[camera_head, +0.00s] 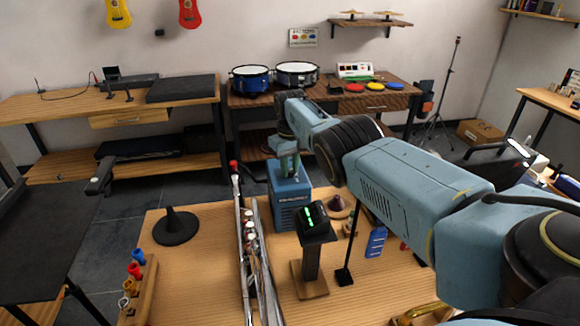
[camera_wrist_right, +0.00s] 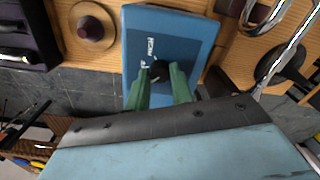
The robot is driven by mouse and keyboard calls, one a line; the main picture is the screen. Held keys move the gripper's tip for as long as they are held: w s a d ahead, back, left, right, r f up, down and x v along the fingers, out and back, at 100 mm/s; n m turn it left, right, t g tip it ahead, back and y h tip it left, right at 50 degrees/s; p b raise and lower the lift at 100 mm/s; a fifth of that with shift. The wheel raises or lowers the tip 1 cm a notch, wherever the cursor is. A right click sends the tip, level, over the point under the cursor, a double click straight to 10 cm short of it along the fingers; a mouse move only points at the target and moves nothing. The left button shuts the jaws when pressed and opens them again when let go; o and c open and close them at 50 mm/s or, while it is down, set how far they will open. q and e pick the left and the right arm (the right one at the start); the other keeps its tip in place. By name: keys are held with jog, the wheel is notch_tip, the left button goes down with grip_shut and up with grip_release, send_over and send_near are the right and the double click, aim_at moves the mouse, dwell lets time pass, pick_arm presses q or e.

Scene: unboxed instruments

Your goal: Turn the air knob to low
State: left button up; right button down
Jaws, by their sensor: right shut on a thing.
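The blue box (camera_head: 289,200) stands at the far edge of the wooden table, with a vented front. The black air knob (camera_wrist_right: 159,71) sits on its top face, with small white lettering beside it that is too small to read surely. My right gripper (camera_head: 289,172) reaches down onto the top of the box. In the wrist view, the green fingers of my right gripper (camera_wrist_right: 160,82) are on either side of the knob and closed on it. The knob's pointer setting cannot be made out. My left gripper is not in view.
On the wooden table (camera_head: 190,270), a long silver instrument (camera_head: 251,250) lies just left of the box. A black stand with a green-lit device (camera_head: 312,220) is in front of it.

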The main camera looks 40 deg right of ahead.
aim_at(290, 170)
jog(key=shift+n, duration=1.5)
jog(key=c, duration=1.2)
grip_release()
notch_tip(290, 170, up, 5)
jog(key=p, duration=0.2)
jog(key=shift+f+p, duration=0.1)
jog(key=shift+p, duration=0.2)
notch_tip(290, 170, up, 8)
jog(key=shift+r+p, duration=0.25)
jog(key=shift+p, duration=0.15)
